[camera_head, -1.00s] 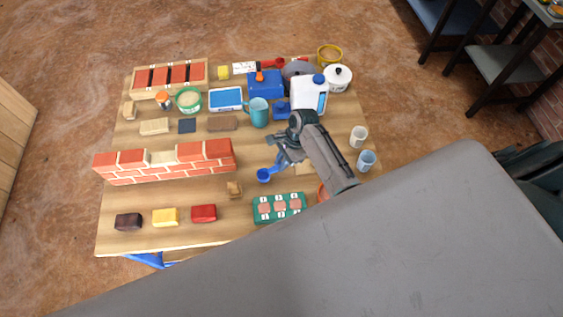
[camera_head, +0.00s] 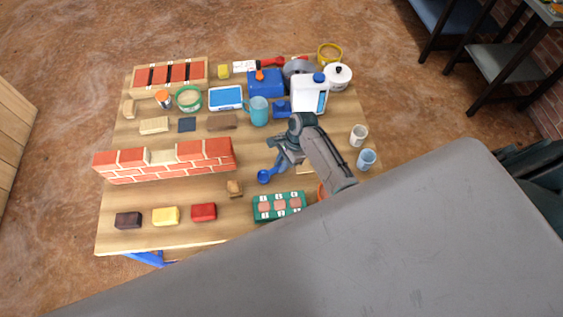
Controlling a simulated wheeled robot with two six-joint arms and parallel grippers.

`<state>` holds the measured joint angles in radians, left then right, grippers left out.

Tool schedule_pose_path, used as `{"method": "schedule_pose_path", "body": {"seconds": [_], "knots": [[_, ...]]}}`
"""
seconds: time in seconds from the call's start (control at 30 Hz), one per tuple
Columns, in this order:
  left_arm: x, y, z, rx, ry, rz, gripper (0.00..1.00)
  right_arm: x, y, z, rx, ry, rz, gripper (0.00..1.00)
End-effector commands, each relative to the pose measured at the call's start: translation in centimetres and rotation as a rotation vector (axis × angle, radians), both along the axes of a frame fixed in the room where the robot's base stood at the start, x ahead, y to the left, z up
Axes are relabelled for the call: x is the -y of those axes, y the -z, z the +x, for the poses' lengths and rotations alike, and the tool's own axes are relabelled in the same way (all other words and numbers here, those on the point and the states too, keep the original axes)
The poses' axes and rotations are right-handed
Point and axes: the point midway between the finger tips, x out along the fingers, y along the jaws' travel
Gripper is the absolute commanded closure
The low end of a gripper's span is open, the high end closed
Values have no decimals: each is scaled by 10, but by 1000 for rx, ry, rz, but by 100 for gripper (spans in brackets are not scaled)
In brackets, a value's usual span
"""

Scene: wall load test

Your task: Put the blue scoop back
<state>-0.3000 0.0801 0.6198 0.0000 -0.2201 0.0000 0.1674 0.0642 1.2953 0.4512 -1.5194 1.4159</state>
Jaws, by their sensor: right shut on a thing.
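The blue scoop (camera_head: 265,177) is near the middle of the wooden table, with its bowl toward the lower left and its handle running up to the right. My right gripper (camera_head: 281,157) is shut on the upper end of the scoop's handle. The fingers hide part of the handle. I cannot tell whether the bowl touches the table. My left gripper is not in view.
A small brick wall (camera_head: 165,168) stands left of the scoop. A small wooden block (camera_head: 235,188) and a green tray (camera_head: 265,212) lie below it. A teal mug (camera_head: 259,112), white jug (camera_head: 309,96) and blue box (camera_head: 265,85) stand behind. Two cups stand at the right edge.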

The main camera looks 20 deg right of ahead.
Motion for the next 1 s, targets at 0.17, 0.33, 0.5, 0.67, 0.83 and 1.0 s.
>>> {"method": "schedule_pose_path", "body": {"seconds": [0.17, 0.33, 0.5, 0.67, 0.83, 1.0], "knots": [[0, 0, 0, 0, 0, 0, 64, 0, 3, 0, 0, 0, 0, 100], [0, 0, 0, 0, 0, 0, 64, 0, 3, 0, 1, 0, 0, 100], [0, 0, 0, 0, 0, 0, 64, 0, 2, 0, 1, 0, 0, 61], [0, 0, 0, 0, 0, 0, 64, 0, 2, 0, 1, 0, 0, 59], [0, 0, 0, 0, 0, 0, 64, 0, 3, 0, 1, 0, 0, 41], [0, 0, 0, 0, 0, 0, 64, 0, 3, 0, 1, 0, 0, 41]]}}
